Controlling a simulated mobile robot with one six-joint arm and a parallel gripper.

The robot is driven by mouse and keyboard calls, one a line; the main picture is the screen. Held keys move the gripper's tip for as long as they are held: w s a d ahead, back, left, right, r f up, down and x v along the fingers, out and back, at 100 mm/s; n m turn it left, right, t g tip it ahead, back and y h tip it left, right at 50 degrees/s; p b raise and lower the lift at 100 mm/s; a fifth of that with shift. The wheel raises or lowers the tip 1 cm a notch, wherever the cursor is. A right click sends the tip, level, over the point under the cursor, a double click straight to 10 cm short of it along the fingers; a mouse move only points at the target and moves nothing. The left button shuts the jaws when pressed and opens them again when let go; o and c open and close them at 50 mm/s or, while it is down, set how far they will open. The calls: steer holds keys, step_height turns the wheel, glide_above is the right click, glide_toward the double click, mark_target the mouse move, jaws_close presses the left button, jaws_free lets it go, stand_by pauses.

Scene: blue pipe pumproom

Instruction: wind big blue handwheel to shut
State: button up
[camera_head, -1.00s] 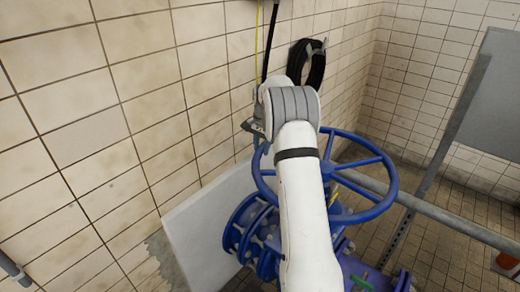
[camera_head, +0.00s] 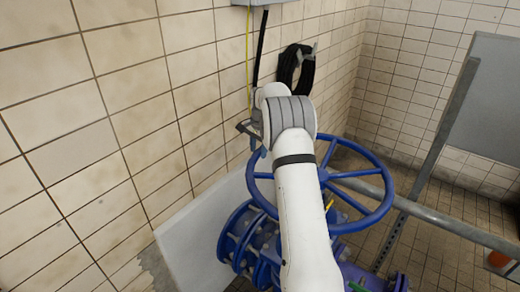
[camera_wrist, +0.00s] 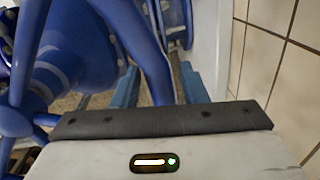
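The big blue handwheel (camera_head: 373,216) lies tilted on top of blue pipework, with several spokes to its hub. My gripper (camera_head: 252,147) is at the far left of the rim, partly hidden by my wrist. In the wrist view, the two blue fingers of my gripper (camera_wrist: 160,88) stand apart. The wheel's rim (camera_wrist: 149,55) passes between them, with a visible gap to the right finger. Whether the left finger touches the rim is unclear.
A tiled wall (camera_head: 110,130) runs close along the left. A pale panel (camera_head: 200,235) leans near it beside blue flanges (camera_head: 240,235). A grey rail (camera_head: 440,220) crosses at the right, near a grey board (camera_head: 487,100). A black hose coil (camera_head: 296,68) hangs at the back.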

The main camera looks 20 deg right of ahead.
steer(key=shift+o, duration=1.1)
steer(key=shift+a, duration=0.2)
steer(key=shift+d, duration=0.1)
steer(key=shift+r, duration=0.1)
steer(key=r, duration=0.2)
steer(key=r+b, duration=0.1)
steer(key=r, duration=0.4)
steer(key=shift+s+d+r, duration=0.1)
steer(key=shift+s+r, duration=0.2)
